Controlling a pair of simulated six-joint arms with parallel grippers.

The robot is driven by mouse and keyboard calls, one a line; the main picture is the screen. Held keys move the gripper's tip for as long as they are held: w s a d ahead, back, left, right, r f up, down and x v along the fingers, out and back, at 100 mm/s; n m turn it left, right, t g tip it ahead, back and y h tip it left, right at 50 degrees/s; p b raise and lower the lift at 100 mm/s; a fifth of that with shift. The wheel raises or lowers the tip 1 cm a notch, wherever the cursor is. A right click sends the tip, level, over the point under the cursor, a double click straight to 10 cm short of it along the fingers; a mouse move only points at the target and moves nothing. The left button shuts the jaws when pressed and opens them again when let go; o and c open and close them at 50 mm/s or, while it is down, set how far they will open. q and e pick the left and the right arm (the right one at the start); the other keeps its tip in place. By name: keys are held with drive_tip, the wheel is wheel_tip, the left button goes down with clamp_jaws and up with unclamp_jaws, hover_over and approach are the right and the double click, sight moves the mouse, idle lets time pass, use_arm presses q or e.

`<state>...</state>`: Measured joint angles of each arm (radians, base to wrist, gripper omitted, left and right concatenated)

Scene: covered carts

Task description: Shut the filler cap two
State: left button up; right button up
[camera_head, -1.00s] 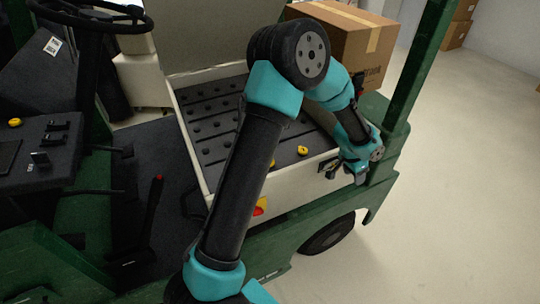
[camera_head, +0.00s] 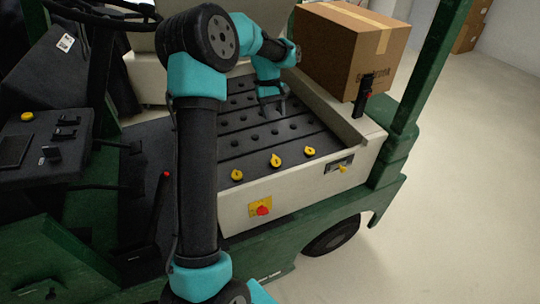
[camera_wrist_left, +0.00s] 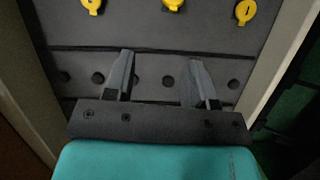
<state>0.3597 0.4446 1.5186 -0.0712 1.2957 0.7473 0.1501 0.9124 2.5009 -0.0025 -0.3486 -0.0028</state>
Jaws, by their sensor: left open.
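Three yellow filler caps sit in a row along the near edge of the dark battery top (camera_head: 225,125): a left cap (camera_head: 237,175), a middle cap (camera_head: 275,160) and a right cap (camera_head: 309,151). The middle cap has a raised, pointed part; I cannot tell surely which caps are shut, and no number is legible. The left wrist view also shows the left (camera_wrist_left: 92,5), middle (camera_wrist_left: 173,4) and right (camera_wrist_left: 245,11) caps at its top edge. My left gripper (camera_head: 273,112) is open and empty, above the battery top, behind the caps and apart from them. My right gripper is out of view.
A pale housing (camera_head: 300,195) surrounds the battery, with a red knob (camera_head: 263,211) and a small yellow-handled latch (camera_head: 341,168). A black lever (camera_head: 362,97) stands at right by a cardboard box (camera_head: 350,50). A green post (camera_head: 428,70) rises farther right.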

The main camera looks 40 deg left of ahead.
sight(274, 155)
use_arm(q)
drive_tip(key=shift+s+a+r+n+h, duration=0.15)
drive_tip(key=shift+s+a+r+n, duration=0.1)
drive_tip(key=shift+s+a+n, duration=0.15)
drive_tip(key=shift+s+a+r+n+h, duration=0.2)
drive_tip(key=shift+s+a+n, duration=0.1)
drive_tip(key=shift+s+a, duration=0.15)
drive_tip(key=x, duration=1.7)
drive_tip(key=shift+s+a+f, duration=0.1)
drive_tip(key=shift+f, duration=0.1)
drive_tip(key=c, duration=0.6)
